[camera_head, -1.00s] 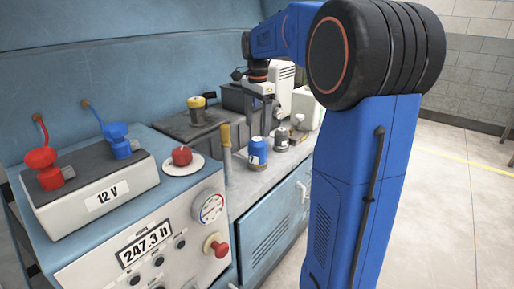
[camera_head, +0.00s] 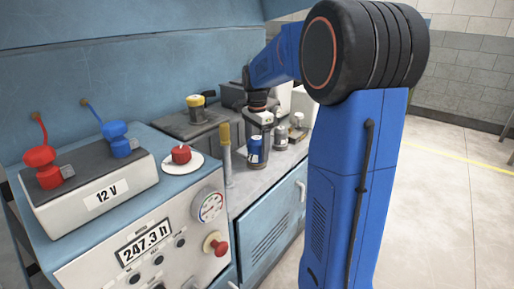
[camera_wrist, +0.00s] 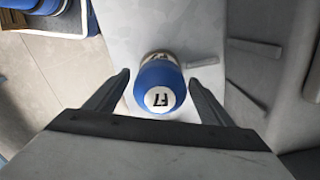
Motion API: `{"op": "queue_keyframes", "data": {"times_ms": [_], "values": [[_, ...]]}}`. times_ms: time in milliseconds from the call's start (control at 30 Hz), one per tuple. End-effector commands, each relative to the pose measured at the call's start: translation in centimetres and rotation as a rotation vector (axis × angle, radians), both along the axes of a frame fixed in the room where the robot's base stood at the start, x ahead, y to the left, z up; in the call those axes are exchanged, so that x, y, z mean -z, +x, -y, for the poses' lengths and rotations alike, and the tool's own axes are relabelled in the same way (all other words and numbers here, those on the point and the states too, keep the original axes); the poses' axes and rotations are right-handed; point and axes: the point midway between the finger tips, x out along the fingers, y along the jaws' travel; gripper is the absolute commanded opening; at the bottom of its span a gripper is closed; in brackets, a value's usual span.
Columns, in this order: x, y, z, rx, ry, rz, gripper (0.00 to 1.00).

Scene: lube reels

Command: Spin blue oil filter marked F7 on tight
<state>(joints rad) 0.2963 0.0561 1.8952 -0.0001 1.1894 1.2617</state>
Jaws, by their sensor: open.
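The blue oil filter (camera_head: 255,152) stands upright on the worktop, in the middle of the head view. In the wrist view the blue filter (camera_wrist: 160,76) shows its round white end label marked F7, upside down. My gripper (camera_wrist: 160,78) is open, with one finger on each side of the filter and a visible gap on both sides. In the head view my gripper (camera_head: 262,138) points down at the filter and partly hides what is behind it. No contact with the filter shows.
A grey canister (camera_head: 281,138) and a further pale-topped one (camera_head: 298,125) stand just right of the filter. A yellow-topped post (camera_head: 225,150) rises to its left. A yellow-capped part (camera_head: 196,108) sits on a dark unit behind. A control panel (camera_head: 150,240) fills the front left.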

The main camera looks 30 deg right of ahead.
Motion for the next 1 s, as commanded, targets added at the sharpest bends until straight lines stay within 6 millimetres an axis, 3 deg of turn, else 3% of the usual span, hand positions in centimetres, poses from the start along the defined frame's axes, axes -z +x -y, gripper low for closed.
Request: {"op": "queue_keyframes", "data": {"times_ms": [100,333,467,800,1000], "values": [[-0.02,0.0,0.0,0.0,0.0,0.0,0.75],[-0.03,-0.01,0.0,0.0,0.0,0.0,0.22],[-0.04,-0.01,0.0,0.022,0.0,0.0,0.22],[-0.02,-0.06,-0.02,0.347,0.0,0.0,0.22],[-0.01,-0.07,-0.02,0.449,0.0,0.0,0.22]]}}
